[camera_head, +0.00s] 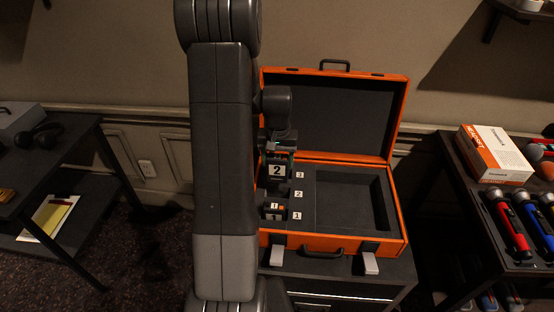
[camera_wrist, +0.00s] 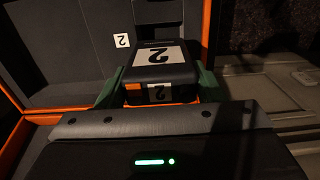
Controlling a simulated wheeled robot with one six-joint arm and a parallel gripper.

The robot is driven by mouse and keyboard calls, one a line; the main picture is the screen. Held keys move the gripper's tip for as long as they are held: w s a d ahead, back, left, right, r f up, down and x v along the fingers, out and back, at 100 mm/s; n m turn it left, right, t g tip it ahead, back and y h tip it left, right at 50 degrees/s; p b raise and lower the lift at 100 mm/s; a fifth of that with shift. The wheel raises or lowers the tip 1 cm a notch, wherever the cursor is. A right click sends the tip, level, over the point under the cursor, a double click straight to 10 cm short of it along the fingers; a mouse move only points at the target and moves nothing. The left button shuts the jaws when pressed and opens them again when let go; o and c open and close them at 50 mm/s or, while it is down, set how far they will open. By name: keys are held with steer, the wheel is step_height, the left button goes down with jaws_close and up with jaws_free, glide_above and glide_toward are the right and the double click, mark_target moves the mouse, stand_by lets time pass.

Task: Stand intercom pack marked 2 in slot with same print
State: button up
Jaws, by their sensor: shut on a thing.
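A dark intercom pack (camera_head: 277,170) with a white label marked 2 is held over the left part of the orange case. In the wrist view the pack (camera_wrist: 161,57) sits between the green fingers of my gripper (camera_wrist: 160,84), which is shut on it. The label 2 (camera_head: 298,194) of the slot with the same print is on the foam, to the right of and a little below the pack; it also shows in the wrist view (camera_wrist: 122,41). The slot opening beside it is largely hidden by the pack and my arm.
The open orange case (camera_head: 330,157) has its lid raised behind. A pack marked 1 (camera_head: 273,213) stands beside label 1 (camera_head: 297,215), and label 3 (camera_head: 299,175) is farther back. A large empty recess (camera_head: 350,200) lies to the right.

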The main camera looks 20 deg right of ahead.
steer(key=shift+f+b, duration=3.95)
steer(key=shift+f, duration=2.1)
steer(key=shift+s+a+f+b, duration=0.1)
steer(key=shift+s+f+b, duration=0.05)
steer(key=shift+f+b, duration=0.25)
steer(key=shift+s+a+f+b, duration=0.15)
steer(key=shift+f+b, duration=0.1)
steer(key=shift+f, duration=0.15)
steer(key=o, duration=1.1)
steer(key=shift+o, duration=0.4)
steer(key=shift+w+d+r, duration=0.1)
steer(key=shift+r, duration=0.3)
steer(key=shift+o, duration=0.4)
step_height(320, 180, up, 14)
steer(key=shift+r+p, duration=0.1)
steer(key=shift+p, duration=0.45)
step_height(320, 180, down, 14)
steer(key=shift+w+d+b, duration=0.1)
steer(key=shift+w+b, duration=0.05)
steer(key=shift+b, duration=0.3)
